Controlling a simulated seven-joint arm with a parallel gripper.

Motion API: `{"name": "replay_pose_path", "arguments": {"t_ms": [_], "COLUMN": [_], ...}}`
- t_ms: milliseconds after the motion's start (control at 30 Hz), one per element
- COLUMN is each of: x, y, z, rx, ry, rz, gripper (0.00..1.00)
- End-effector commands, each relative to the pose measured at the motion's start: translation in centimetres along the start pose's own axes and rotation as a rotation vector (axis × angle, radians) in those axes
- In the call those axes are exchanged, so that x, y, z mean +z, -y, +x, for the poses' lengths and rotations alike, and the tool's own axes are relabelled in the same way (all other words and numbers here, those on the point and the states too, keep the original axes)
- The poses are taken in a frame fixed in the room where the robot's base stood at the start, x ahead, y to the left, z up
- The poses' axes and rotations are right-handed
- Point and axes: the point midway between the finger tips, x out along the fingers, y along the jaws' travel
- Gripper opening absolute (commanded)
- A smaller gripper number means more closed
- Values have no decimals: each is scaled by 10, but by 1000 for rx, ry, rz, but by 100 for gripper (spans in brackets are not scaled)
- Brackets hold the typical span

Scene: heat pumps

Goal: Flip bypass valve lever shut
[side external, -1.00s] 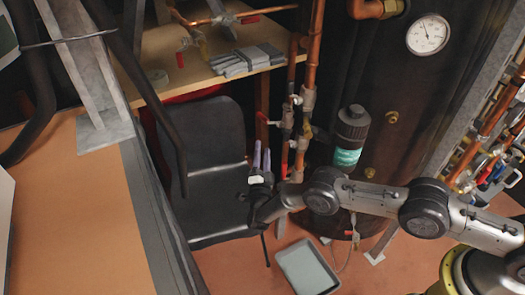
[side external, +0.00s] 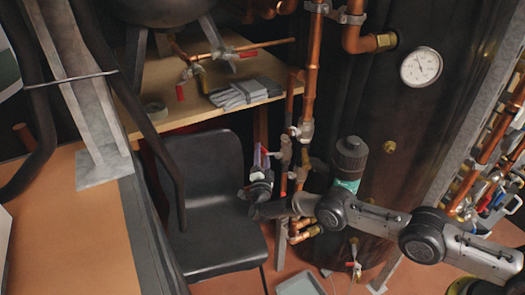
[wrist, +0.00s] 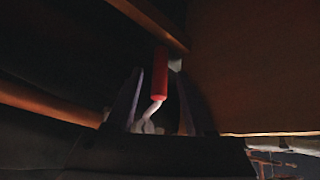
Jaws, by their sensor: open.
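A red-handled valve lever (wrist: 160,74) stands between my two fingers in the wrist view. Its bent, pale metal stem (wrist: 153,110) runs down toward a blurred grey valve part. In the side view, the valve body (side external: 286,146) sits on the upright copper pipe, and the red lever end shows only as a sliver behind my fingers. My gripper (side external: 262,153) is open, fingers pointing up, just left of that valve. It also shows in the wrist view (wrist: 161,76), with gaps on both sides of the red handle. Contact cannot be seen.
A black chair (side external: 208,215) stands left of my gripper. A dark tank with a gauge (side external: 421,66) and a grey-capped bottle (side external: 350,155) are to the right. The pipes leave little room.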

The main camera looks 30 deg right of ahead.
Motion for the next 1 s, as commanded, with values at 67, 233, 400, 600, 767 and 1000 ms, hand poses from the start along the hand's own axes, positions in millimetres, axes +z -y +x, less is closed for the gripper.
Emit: {"name": "replay_pose_path", "arguments": {"t_ms": [67, 233, 400, 600, 767, 1000], "x": [0, 0, 0, 0, 0, 0], "y": [-1, 0, 0, 0, 0, 0], "z": [8, 17, 19, 18, 18, 18], "rx": [0, 0, 0, 0, 0, 0], "ry": [-1, 0, 1, 1, 1, 1], "rz": [1, 1, -1, -1, 0, 0], "gripper": [53, 53, 53, 43, 14, 0]}}
